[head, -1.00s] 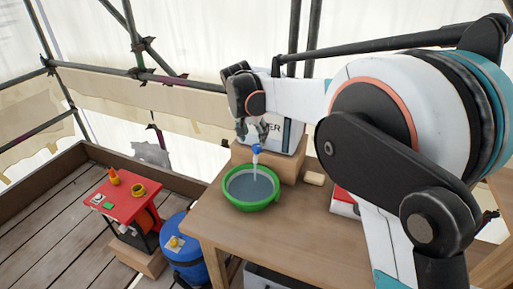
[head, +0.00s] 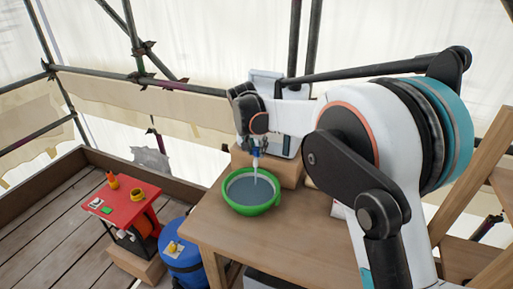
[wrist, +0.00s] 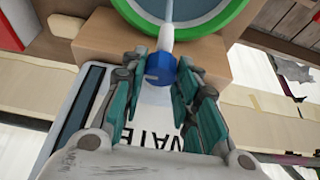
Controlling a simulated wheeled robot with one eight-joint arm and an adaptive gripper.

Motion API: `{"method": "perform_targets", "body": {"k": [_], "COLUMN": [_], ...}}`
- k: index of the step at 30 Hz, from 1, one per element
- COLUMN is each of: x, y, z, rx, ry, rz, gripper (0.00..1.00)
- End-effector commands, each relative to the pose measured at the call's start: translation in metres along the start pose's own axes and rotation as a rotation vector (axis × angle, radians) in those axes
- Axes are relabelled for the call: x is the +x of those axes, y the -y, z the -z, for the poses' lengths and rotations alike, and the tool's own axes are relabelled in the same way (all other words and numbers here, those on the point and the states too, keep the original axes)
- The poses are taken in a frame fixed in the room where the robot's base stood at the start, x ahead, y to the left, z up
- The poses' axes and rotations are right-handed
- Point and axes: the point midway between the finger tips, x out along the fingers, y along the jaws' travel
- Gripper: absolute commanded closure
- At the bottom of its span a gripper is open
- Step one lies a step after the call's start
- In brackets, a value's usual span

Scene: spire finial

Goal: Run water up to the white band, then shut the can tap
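The water can (head: 268,88), white with a dark stripe, lies on a wooden block. Its blue tap (wrist: 160,69) points over the green bowl (head: 252,208). A thin pale stream runs from the tap into the bowl. Grey-blue water (head: 250,190) fills the bowl's middle, with the pale white band (wrist: 205,20) showing around it under the green rim. My gripper (wrist: 163,62) has its fingers apart on either side of the tap. I cannot tell whether they touch it. In the head view my gripper (head: 254,143) partly hides the tap.
The wooden block (head: 283,171) stands on the wooden table (head: 300,230). A red stand (head: 125,202) with small orange and yellow things and a blue barrel (head: 184,262) are at the left. Scaffold poles run behind. The table front is clear.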

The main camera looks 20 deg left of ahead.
Motion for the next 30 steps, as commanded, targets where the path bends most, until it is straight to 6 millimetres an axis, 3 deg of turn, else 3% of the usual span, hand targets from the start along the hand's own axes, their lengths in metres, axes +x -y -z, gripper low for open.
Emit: {"method": "perform_targets", "body": {"k": [14, 30], "x": [-0.0004, -0.0005], "y": [-0.0010, -0.0042], "z": [0.0001, 0.0015], "rx": [-0.076, -0.501], "ry": [0.000, 0.000], "rz": [0.032, 0.209], "gripper": [0.95, 0.95]}}
